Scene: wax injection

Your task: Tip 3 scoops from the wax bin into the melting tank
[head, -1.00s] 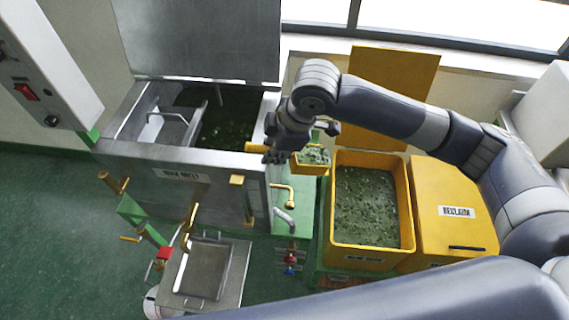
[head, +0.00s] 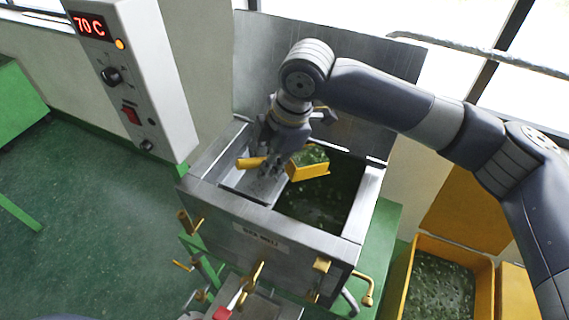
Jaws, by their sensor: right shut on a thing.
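My right gripper (head: 266,165) is shut on the handle of the yellow scoop (head: 308,170), above the open melting tank (head: 295,228). The scoop is full of green wax pieces and looks about level. Dark green wax with lighter pieces (head: 318,200) shows inside the tank below it. The yellow wax bin (head: 484,268), holding green wax pieces, stands at the lower right, partly cut off by the frame. My left gripper is not in view.
The tank's raised metal lid (head: 372,62) stands behind the tank. A control box (head: 135,75) reading 70 C is at the left. Brass valves and handles (head: 255,272) stick out at the tank's front. A yellow panel (head: 465,208) stands behind the bin.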

